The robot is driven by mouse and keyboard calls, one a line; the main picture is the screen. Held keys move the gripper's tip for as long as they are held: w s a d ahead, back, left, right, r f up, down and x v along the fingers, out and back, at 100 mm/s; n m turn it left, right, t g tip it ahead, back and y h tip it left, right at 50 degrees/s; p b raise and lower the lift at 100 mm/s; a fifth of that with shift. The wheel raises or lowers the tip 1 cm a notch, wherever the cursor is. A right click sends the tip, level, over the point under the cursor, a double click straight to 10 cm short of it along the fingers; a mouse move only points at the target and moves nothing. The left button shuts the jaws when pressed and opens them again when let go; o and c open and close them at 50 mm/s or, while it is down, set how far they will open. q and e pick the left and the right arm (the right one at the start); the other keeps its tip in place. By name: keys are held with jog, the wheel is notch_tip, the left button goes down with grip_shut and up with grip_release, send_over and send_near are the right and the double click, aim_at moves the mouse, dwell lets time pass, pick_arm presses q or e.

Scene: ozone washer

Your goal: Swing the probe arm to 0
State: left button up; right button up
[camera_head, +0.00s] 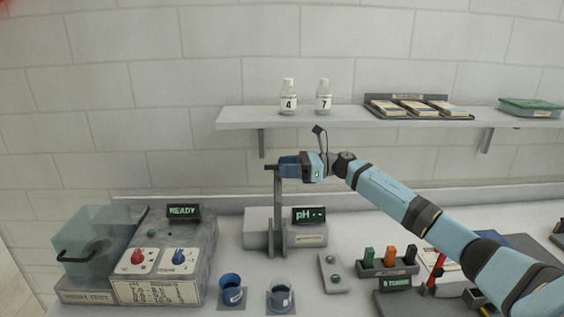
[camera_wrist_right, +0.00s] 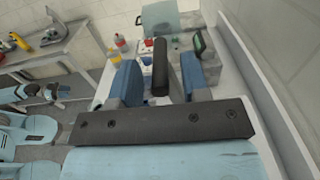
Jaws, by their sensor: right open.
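The pH meter (camera_head: 309,216) stands on the bench with its display lit "pH --". A grey post (camera_head: 277,205) rises at its left side and bears the dark probe arm (camera_head: 271,167) at its top. My right gripper (camera_head: 287,166) is at the top of this post. In the right wrist view its two blue fingers (camera_wrist_right: 160,80) are apart, with the dark bar of the probe arm (camera_wrist_right: 161,66) between them. I cannot tell whether either finger touches the bar. A scale or 0 mark is not readable. My left gripper is not in the head view.
A blue beaker (camera_head: 231,291) and a clear grey beaker (camera_head: 280,297) stand in front of the meter. The washer unit (camera_head: 183,250) reads "READY" at left. A shelf (camera_head: 350,118) with two bottles, 4 (camera_head: 289,99) and 7 (camera_head: 323,99), is behind the gripper. A block of coloured holders (camera_head: 388,267) is at right.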

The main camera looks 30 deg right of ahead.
jog(key=shift+w+a, duration=0.35)
jog(key=shift+a, duration=0.2)
grip_shut()
jog(key=shift+f, duration=0.15)
